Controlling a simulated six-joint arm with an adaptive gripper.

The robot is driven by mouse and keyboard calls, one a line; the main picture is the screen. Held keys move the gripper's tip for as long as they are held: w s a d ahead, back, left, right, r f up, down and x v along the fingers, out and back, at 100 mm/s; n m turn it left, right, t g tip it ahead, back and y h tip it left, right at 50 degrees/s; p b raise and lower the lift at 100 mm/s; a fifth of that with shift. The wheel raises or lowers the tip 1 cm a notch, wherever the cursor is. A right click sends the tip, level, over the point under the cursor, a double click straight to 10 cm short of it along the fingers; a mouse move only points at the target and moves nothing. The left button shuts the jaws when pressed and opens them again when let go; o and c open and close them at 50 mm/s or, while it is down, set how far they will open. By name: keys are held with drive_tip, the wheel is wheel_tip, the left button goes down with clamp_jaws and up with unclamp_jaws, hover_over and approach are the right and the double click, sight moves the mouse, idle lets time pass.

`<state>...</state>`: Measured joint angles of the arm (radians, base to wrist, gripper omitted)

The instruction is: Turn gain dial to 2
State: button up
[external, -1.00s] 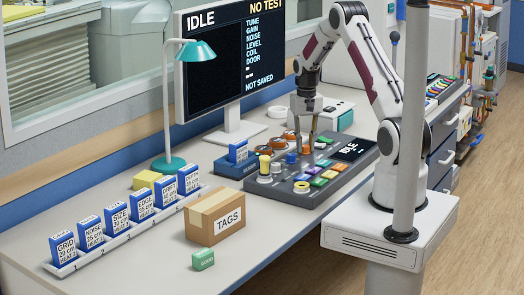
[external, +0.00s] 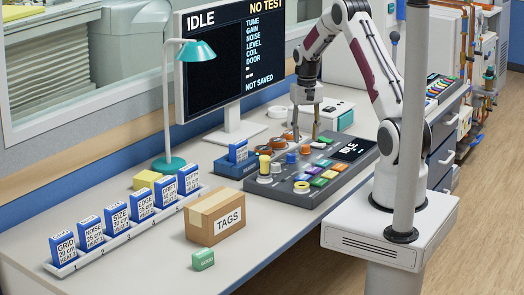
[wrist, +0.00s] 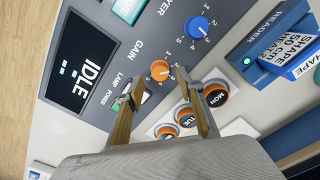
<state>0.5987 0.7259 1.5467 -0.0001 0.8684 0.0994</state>
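The orange gain dial (wrist: 160,70) sits on the grey console beside the word GAIN in the wrist view. It also shows in the external view (external: 305,149). Small numbers are printed by it, but I cannot read its setting surely. My gripper (wrist: 158,78) is open, with its two fingertips apart on either side of the dial's near edge in the wrist view. In the external view my gripper (external: 306,138) points down just above and behind the dial, and appears clear of it. Nothing is held.
A blue dial (wrist: 196,27) stands near the gain dial. The console screen (wrist: 82,62) reads IDLE. The monitor (external: 235,70) reads IDLE and NO TEST. A TAGS box (external: 215,217) stands left of the console.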

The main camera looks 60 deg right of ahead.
sight(306, 146)
drive_tip(key=shift+r, duration=2)
drive_tip(key=shift+s+f, duration=0.1)
drive_tip(key=s+a+r+n+t, duration=0.2)
drive_tip(key=s+a+r, duration=0.4)
drive_tip(key=s+a, duration=0.2)
drive_tip(key=s+a+r+n+t, duration=0.1)
drive_tip(key=s+a+r+n, duration=0.2)
drive_tip(key=s+a+r, duration=0.4)
drive_tip(key=s+a+r+n+t, duration=0.2)
drive_tip(key=s+a+r, duration=0.5)
drive_tip(key=a, duration=1)
drive_tip(key=shift+s+r+n+t, duration=0.25)
drive_tip(key=shift+s+n, duration=0.25)
drive_tip(key=shift+s, duration=0.85)
drive_tip(key=shift+a, duration=0.1)
